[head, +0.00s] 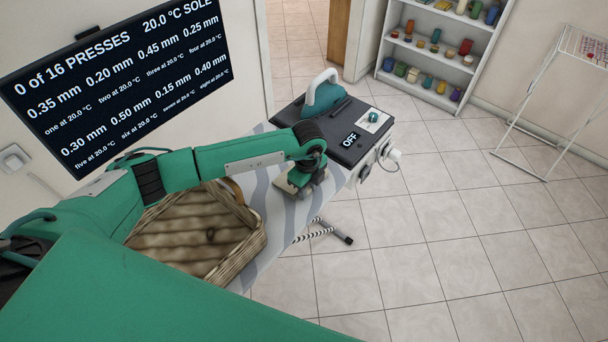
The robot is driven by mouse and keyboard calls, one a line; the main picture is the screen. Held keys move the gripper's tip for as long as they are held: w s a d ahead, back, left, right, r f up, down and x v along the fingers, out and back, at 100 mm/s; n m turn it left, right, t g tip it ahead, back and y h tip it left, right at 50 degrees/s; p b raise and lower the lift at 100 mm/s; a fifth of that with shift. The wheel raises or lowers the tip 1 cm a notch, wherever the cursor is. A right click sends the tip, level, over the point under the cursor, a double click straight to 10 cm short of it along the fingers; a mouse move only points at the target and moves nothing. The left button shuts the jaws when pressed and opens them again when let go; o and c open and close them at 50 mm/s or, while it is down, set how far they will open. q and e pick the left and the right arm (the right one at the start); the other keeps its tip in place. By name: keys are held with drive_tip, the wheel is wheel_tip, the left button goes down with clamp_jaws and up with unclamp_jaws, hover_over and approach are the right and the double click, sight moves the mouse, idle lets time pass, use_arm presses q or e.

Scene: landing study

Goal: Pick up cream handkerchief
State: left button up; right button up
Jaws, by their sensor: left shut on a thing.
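My left gripper (306,190) points down over the ironing board (268,207), just right of the wicker basket and in front of the dark iron station. It is shut on the cream handkerchief (285,186), of which a small pale edge shows at the gripper's left side. The rest of the cloth is hidden by the gripper and wrist. I cannot tell whether the cloth still touches the board. My right gripper is not in view.
A wicker basket (257,241) sits left of the gripper, partly behind my left arm. An iron (322,93) stands on a dark station (330,128) reading OFF. A screen (120,80) hangs on the wall. Shelves (438,60) and a white drying rack (545,110) stand beyond open tiled floor.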

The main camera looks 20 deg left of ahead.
use_arm(q)
drive_tip(key=shift+c, duration=0.5)
drive_tip(key=shift+r, duration=0.1)
drive_tip(key=shift+r+p, duration=0.7)
drive_tip(key=shift+r, duration=0.2)
drive_tip(key=shift+r+p, duration=1.1)
drive_tip(key=shift+r, duration=0.55)
drive_tip(key=shift+r+p, duration=0.5)
drive_tip(key=shift+r, duration=0.4)
